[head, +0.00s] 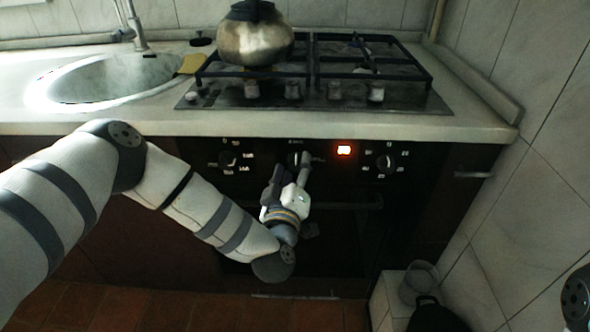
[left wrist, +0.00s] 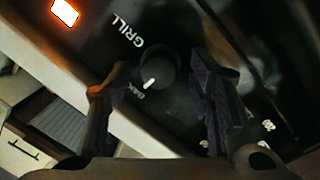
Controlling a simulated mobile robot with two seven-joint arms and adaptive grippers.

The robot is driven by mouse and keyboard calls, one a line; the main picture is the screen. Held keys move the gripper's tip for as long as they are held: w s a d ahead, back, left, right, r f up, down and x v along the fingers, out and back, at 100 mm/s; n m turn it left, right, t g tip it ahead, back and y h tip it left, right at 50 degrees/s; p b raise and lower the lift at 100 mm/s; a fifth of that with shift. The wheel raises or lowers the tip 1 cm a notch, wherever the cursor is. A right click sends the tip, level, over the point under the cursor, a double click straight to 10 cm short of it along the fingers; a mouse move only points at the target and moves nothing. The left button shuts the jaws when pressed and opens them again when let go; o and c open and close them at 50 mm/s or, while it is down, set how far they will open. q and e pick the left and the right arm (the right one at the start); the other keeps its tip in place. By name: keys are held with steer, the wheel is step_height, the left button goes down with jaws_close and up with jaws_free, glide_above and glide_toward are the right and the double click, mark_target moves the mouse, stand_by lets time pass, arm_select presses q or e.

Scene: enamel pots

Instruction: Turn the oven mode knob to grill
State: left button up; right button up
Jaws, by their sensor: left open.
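The oven mode knob (left wrist: 157,70) is round and black. In the left wrist view its white pointer mark is toward the label reading "BAK" (left wrist: 139,91), and the GRILL label (left wrist: 128,31) stands apart on the upper left. In the head view the middle knob (head: 295,157) on the dark oven panel is partly covered by my left gripper (head: 292,165). The gripper is open, with one finger on each side of the knob. I cannot tell whether the fingers touch it. My right gripper is not in view.
A lit orange display (head: 344,150) is right of the knob. Other knobs sit left (head: 228,158) and right (head: 385,163). The oven handle (head: 350,205) runs below. Above are the counter edge (head: 300,128) and a hob with a metal kettle (head: 253,38).

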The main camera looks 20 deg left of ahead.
arm_select(q)
steer(key=shift+w, duration=0.2)
steer(key=c, duration=1.1)
steer(key=shift+c, duration=0.2)
steer(key=shift+r, duration=0.1)
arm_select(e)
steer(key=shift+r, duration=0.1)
